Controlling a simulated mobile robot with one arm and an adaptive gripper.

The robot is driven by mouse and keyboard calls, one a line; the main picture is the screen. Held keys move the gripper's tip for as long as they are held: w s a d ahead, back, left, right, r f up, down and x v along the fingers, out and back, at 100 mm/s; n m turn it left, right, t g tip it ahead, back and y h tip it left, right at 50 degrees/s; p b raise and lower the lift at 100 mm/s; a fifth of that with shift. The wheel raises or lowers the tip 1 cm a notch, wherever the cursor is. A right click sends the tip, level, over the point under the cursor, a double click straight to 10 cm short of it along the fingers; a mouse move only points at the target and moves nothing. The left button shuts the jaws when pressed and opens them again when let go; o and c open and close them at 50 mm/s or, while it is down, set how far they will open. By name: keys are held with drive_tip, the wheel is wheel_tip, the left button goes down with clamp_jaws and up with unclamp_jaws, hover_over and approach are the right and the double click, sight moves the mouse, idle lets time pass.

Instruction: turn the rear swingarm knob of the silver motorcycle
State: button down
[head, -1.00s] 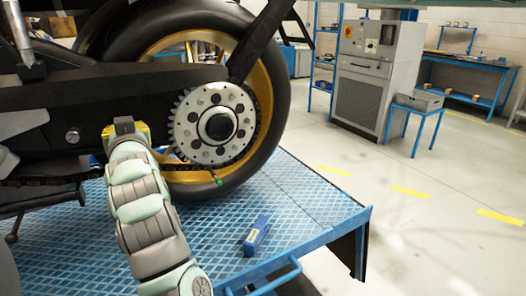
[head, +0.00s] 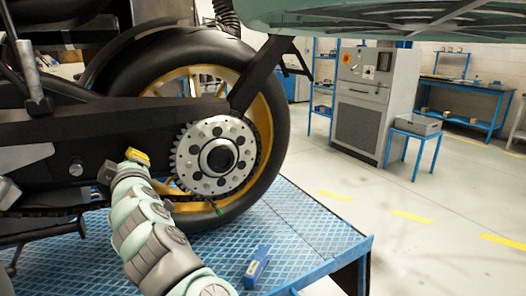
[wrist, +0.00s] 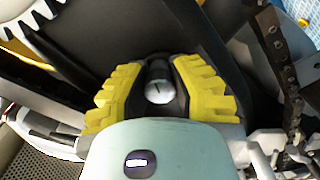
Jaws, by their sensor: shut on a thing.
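The motorcycle's dark swingarm (head: 60,130) runs across the left of the head view to the rear wheel (head: 285,110). In the wrist view, the knob (wrist: 159,91) is a dark cylinder with a silver end that bears a short dark mark. My gripper (wrist: 159,85) has yellow ribbed fingers, one on each side of the knob, shut on it. In the head view, my gripper (head: 138,156) is at the swingarm, left of the silver sprocket (head: 190,157). There the knob is hidden behind my gripper and arm.
The motorcycle stands on a blue ribbed platform (head: 300,215). A small blue box (head: 257,268) lies near its front edge. A grey cabinet (head: 366,105) and a blue stool (head: 412,135) stand at the back right. The floor at right is open.

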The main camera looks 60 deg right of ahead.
sight(121, 122)
drive_tip(key=shift+r+n+p, duration=0.1)
drive_tip(key=shift+n+p, duration=0.35)
drive_tip(key=shift+n, duration=0.75)
drive_tip(key=c, duration=0.7)
unclamp_jaws()
drive_tip(key=shift+c, duration=0.2)
wheel_tip(121, 122, up, 9)
drive_tip(key=shift+d+f, duration=0.15)
drive_tip(key=shift+f, duration=0.05)
drive_tip(key=shift+r, duration=0.65)
